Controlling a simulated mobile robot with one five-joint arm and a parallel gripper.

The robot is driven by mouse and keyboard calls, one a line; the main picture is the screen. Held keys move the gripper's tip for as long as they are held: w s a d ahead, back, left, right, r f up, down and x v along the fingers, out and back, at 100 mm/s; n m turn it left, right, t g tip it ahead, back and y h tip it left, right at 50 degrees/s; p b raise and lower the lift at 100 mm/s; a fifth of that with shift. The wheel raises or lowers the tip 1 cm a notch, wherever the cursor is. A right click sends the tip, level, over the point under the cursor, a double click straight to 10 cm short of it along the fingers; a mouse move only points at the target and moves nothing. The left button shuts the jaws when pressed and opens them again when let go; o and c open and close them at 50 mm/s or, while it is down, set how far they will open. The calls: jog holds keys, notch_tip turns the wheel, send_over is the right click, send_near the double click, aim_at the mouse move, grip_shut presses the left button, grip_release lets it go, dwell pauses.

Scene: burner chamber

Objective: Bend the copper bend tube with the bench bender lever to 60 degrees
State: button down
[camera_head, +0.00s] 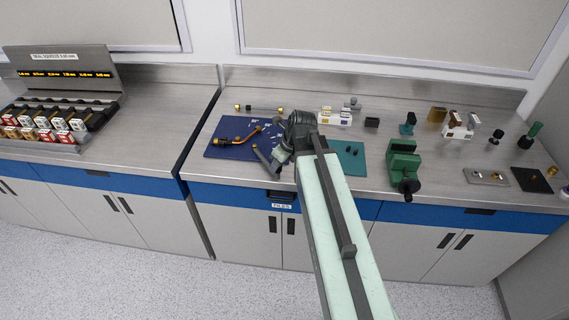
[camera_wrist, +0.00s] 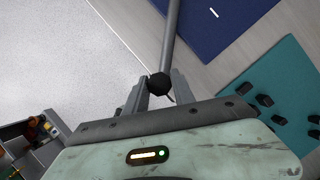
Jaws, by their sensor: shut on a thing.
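The copper bend tube (camera_head: 236,141) lies on the blue bender mat (camera_head: 212,153) in the head view, with a visible bend near its right part. The grey bender lever (camera_head: 263,158) slants from the mat toward the bench's front edge. In the wrist view the lever bar (camera_wrist: 172,35) runs up from a black knob (camera_wrist: 158,83). My gripper (camera_wrist: 159,88) is shut on this knob, one finger on each side. In the head view my gripper (camera_head: 281,158) is small and partly hidden by my arm. The tube is not visible in the wrist view.
A teal mat (camera_head: 350,160) with small dark parts lies right of my gripper. A green vise (camera_head: 403,165) stands further right at the front edge. A rod with brass ends (camera_head: 260,108) lies behind the blue mat. A labelled rack (camera_head: 60,100) stands on the left bench.

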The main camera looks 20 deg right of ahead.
jog(key=c, duration=1.1)
grip_release()
jog(key=shift+w, duration=0.1)
jog(key=shift+o, duration=0.2)
jog(key=p+v, duration=0.7)
jog(key=shift+s+r, duration=0.2)
jog(key=shift+r, duration=0.15)
jog(key=shift+d, duration=0.1)
